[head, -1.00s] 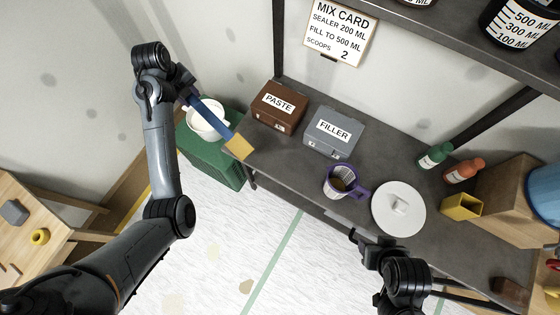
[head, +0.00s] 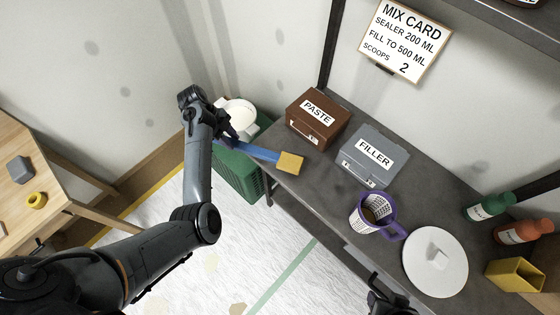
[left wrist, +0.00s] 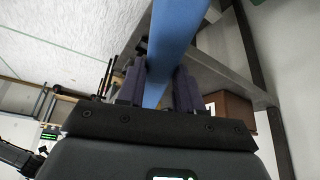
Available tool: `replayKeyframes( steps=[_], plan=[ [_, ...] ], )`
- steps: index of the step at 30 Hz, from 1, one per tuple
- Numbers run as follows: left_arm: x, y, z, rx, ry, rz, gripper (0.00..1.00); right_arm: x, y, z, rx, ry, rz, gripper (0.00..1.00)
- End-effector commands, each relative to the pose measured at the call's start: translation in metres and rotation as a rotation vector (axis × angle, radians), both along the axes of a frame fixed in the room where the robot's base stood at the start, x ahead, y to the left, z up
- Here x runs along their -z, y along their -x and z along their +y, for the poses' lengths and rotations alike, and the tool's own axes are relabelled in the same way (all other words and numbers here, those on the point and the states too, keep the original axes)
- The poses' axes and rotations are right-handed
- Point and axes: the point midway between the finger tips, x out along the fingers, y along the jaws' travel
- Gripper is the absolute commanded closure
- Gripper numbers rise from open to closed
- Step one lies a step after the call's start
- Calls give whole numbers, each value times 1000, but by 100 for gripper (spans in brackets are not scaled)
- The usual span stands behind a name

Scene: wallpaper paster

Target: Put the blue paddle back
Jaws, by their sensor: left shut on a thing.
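The blue paddle (head: 262,153) has a long blue shaft and a yellow-tan block (head: 290,162) at its end. My left gripper (head: 229,140) is shut on the shaft at the end away from the block. The block shows over the left end of the dark bench, beside the brown box; whether it touches the bench I cannot tell. In the left wrist view the blue shaft (left wrist: 176,40) runs up between the fingers (left wrist: 157,88).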

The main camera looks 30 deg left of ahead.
Motion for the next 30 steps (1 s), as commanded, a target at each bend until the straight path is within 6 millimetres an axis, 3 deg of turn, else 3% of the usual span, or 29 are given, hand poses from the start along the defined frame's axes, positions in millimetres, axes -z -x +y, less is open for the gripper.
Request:
replayKeyframes(
  steps=[9, 15, 28, 30],
  plan=[
    [-3, -12, -83, 5, 1, 1, 100, -20, 0, 1, 2, -3, -2, 48],
    [-2, -17, -120, 3, 0, 0, 100, -26, 0, 2, 5, -7, -1, 48],
    [-2, -22, -155, 4, 1, 0, 100, -31, 0, 2, 5, -9, -1, 48],
    [11, -22, -154, 2, 1, 1, 100, -29, 0, 2, 5, -9, -1, 48]
  ],
)
